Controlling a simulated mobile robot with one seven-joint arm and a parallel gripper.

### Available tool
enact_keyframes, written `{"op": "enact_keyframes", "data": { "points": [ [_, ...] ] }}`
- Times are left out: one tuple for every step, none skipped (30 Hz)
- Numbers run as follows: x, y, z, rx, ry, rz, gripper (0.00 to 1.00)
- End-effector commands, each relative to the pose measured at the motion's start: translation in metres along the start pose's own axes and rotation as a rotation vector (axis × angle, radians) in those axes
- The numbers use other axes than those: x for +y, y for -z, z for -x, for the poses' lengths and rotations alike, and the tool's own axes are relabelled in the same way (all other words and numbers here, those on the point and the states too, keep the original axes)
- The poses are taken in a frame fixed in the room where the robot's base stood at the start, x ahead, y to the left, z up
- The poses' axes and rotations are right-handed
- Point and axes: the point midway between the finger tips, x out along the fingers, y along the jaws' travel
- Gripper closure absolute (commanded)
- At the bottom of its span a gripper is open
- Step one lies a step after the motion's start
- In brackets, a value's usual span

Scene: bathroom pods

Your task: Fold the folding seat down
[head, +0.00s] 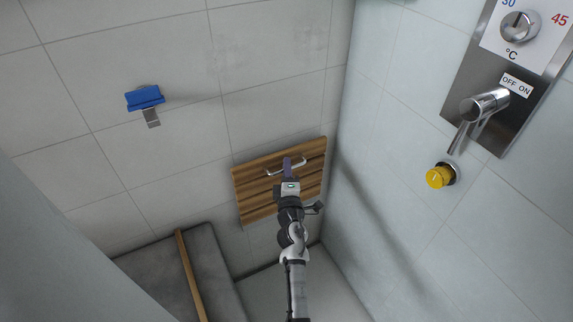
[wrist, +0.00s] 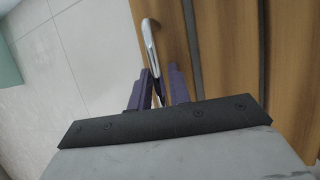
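The folding seat (head: 255,200) is a slatted wooden panel at the back wall near the corner. It appears folded up against the wall. A silver bar handle (head: 275,170) is on its upper part. My gripper (head: 288,165) is at the handle, covering part of it. In the wrist view, my gripper's two purple fingers (wrist: 160,74) are a little apart. The end of the handle (wrist: 150,45) runs down between the fingertips, and firm contact is not clear. The seat's slats (wrist: 225,60) fill the right of that view.
A yellow knob (head: 438,177) and a steel shower panel with a lever (head: 484,104) are on the right wall. A blue-topped fixture (head: 145,97) is on the back wall. A grey block with a wooden strip (head: 190,275) stands low at the left. Floor shows below the seat.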

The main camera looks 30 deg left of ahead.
Motion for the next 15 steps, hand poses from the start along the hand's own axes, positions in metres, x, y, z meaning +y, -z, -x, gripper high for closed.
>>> {"op": "enact_keyframes", "data": {
  "points": [
    [-0.0001, 0.0, 0.0002, 0.0, 0.0, 0.0, 0.81],
    [-0.0001, 0.0, 0.0001, 0.0, 0.0, 0.0, 0.81],
    [-0.0001, 0.0, 0.0001, 0.0, 0.0, 0.0, 0.81],
    [-0.0002, 0.0, 0.0001, 0.0, 0.0, 0.0, 0.81],
    [-0.0002, 0.0, 0.0001, 0.0, 0.0, 0.0, 0.81],
    [-0.0001, 0.0001, 0.0001, 0.0, 0.0, 0.0, 0.82],
    [-0.0002, 0.0, 0.0001, 0.0, 0.0, 0.0, 0.86],
    [-0.0001, 0.0, 0.0001, 0.0, 0.0, 0.0, 0.9],
    [-0.0002, 0.0, 0.0001, 0.0, 0.0, 0.0, 0.95],
    [-0.0001, 0.0001, 0.0001, 0.0, 0.0, 0.0, 0.99],
    [-0.0001, 0.0001, 0.0001, 0.0, 0.0, 0.0, 1.0],
    [-0.0001, 0.0001, 0.0, 0.0, 0.0, 0.0, 1.0],
    [-0.0001, 0.0001, 0.0, 0.0, 0.0, 0.0, 1.0],
    [-0.0001, 0.0001, 0.0, 0.0, 0.0, 0.0, 1.0],
    [-0.0001, 0.0001, 0.0, 0.0, 0.0, 0.001, 1.0]
  ]
}}
